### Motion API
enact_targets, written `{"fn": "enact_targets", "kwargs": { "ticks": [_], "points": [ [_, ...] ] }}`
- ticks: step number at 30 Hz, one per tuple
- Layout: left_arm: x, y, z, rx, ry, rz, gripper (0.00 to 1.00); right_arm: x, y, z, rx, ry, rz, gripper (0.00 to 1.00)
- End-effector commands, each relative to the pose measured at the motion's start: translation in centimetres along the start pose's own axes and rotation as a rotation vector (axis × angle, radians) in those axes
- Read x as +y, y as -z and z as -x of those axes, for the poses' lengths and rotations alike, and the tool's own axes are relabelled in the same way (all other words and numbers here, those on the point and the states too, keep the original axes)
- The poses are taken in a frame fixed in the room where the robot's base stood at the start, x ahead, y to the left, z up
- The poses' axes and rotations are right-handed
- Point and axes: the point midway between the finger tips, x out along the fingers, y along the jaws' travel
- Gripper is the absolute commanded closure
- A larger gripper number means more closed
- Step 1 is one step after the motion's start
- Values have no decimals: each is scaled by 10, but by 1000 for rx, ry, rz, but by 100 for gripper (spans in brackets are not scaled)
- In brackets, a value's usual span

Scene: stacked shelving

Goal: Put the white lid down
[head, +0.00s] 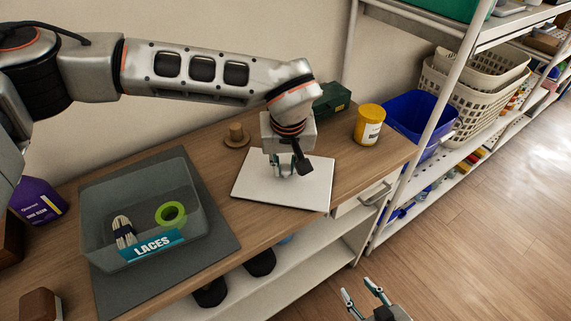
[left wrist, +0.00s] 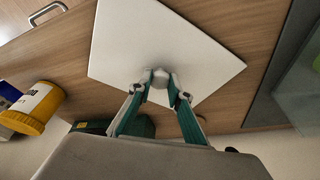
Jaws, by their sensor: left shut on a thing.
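The white lid (head: 310,192) is a flat square panel over the right part of the wooden bench top. It lies roughly level, its front right corner near the bench's front edge. I cannot tell whether it touches the bench or is slightly above it. My left gripper (head: 280,170) points down over its middle and is shut on its small knob; the left wrist view shows the fingertips (left wrist: 160,82) around the knob and the lid (left wrist: 150,40) beyond. My right gripper (head: 361,296) is open and empty, low in front of the shelving.
A clear bin labelled LACES (head: 100,235) holds a green tape roll (head: 171,213) on a grey mat (head: 215,240). A wooden knobbed piece (head: 237,136), a green box (head: 332,99) and a yellow tub (head: 368,125) stand behind the lid. A blue bin (head: 410,112) is at right.

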Motion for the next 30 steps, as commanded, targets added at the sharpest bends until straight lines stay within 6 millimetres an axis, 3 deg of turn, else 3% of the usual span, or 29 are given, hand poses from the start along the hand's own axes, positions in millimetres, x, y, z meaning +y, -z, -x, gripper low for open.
{"fn": "enact_targets", "kwargs": {
  "ticks": [1, 2, 3, 4, 17, 30],
  "points": [
    [0, -1, -2, -1, 0, 0, 100, 0, -1, 0, -1, 0, 0, 60],
    [0, -1, -2, -1, 0, 0, 79, 0, -1, 0, -1, 0, 0, 60],
    [0, -1, -2, 0, 0, 0, 69, 0, -1, 0, -1, 0, 1, 60],
    [0, -1, -2, 0, 0, 0, 65, 0, -1, 0, -1, 0, 1, 60],
    [0, 1, 5, 1, 0, -1, 65, 0, 1, 0, 1, 0, 1, 60],
    [0, 2, 87, 4, -1, -1, 65, -1, 3, 2, 0, 3, -5, 60]
  ]
}}
